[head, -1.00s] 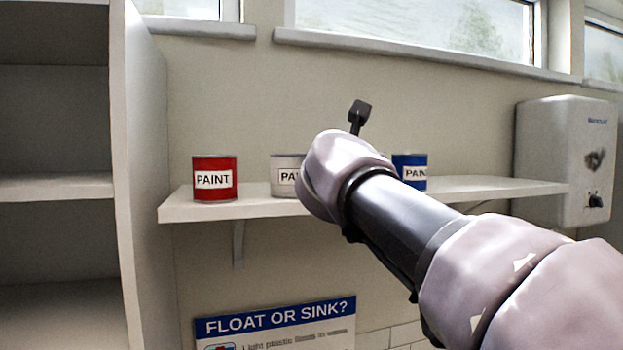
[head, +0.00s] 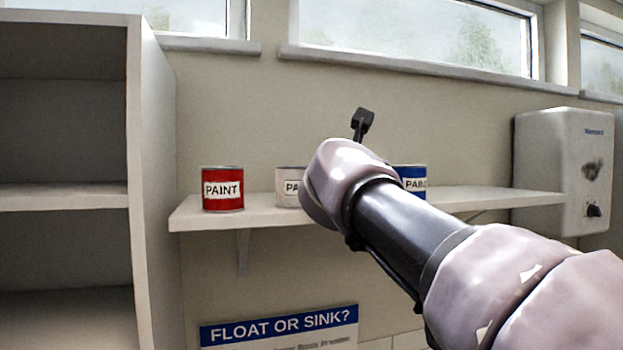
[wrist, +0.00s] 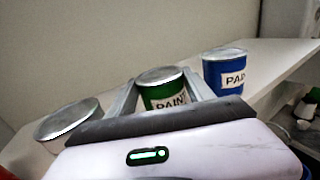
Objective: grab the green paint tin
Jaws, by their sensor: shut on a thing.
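The green paint tin (wrist: 154,92) with a silver lid and white PAINT label shows in the wrist view between the two fingers. My gripper (wrist: 160,82) is shut on it, one finger on each side. In the head view my arm hides this tin and the fingers. I cannot tell whether its base touches the shelf. A blue paint tin (wrist: 225,72) stands to its right, and it also shows in the head view (head: 413,172), partly behind my arm. A white paint tin (head: 289,187) stands left of my wrist; its silver lid shows in the wrist view (wrist: 68,118).
A red paint tin (head: 222,190) stands at the left end of the white wall shelf (head: 490,196). The shelf is clear right of the blue tin. A tall cabinet (head: 150,180) is at left, a white wall dispenser (head: 562,160) at right, and a poster (head: 280,328) below.

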